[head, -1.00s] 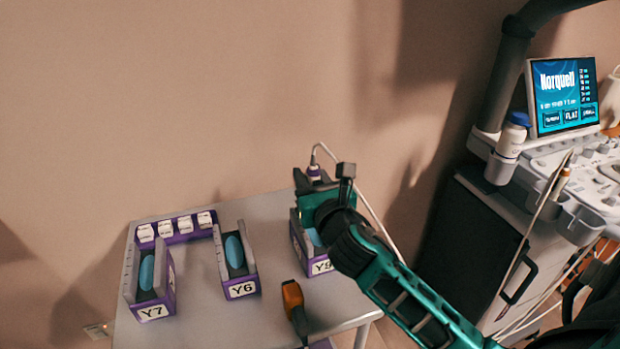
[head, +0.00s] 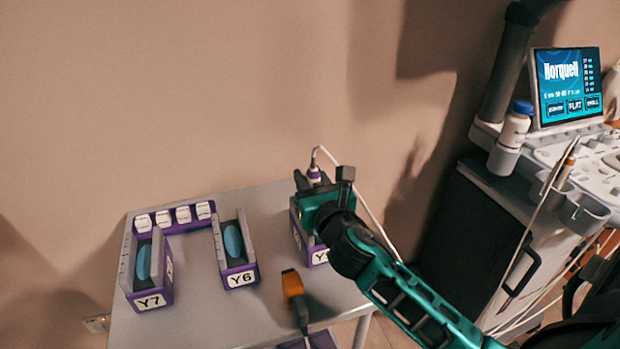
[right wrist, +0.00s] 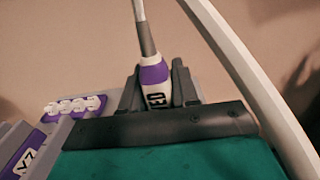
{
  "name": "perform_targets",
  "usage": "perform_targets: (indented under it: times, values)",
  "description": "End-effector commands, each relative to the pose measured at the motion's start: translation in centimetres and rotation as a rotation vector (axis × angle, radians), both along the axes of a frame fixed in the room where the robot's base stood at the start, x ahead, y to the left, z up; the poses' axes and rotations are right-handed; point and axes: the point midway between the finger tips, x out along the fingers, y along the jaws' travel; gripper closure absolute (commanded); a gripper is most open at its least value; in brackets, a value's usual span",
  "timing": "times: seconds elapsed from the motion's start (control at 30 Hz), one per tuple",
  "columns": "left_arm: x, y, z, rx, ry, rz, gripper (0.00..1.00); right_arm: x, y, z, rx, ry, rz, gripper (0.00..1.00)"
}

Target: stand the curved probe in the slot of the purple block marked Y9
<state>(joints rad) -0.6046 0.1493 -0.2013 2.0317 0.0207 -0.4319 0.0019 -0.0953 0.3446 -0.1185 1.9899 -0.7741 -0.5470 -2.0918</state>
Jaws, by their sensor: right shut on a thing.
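The curved probe (head: 314,174) is white with a purple band, and a white cable leaves its top. My right gripper (head: 311,184) is shut on it, at the block on the right of the table. The probe also shows upright between the fingers in the right wrist view (right wrist: 156,82); its lower end is hidden. The purple block (head: 308,250) is mostly behind my gripper and arm. Its label is partly covered now, but reads Y9 in the earlier view. I cannot tell whether the probe's lower end is in the slot. My left gripper is not in view.
Blocks Y7 (head: 151,300) and Y6 (head: 240,277), with blue pads in their slots, stand left on the grey table (head: 205,325). An orange-and-black item (head: 293,290) lies at the front. The ultrasound cart (head: 478,240) stands right.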

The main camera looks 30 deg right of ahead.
Motion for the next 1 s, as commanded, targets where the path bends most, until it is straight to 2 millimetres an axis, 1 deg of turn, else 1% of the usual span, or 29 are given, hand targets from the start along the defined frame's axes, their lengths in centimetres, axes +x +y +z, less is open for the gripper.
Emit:
perform_targets:
  times: [0.43,0.8,0.83,1.0]
  values:
    - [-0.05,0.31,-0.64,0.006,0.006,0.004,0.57,0.01,0.00,-0.36,-0.001,-0.002,0.000,1.00]
    - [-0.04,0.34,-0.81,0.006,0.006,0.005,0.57,0.01,0.00,-0.73,0.000,-0.002,0.000,1.00]
    - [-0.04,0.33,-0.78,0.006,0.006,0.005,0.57,0.01,0.00,-0.69,0.000,-0.002,0.000,0.68]
    - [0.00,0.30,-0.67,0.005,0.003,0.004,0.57,0.01,0.00,-0.71,0.000,-0.001,0.000,0.52]
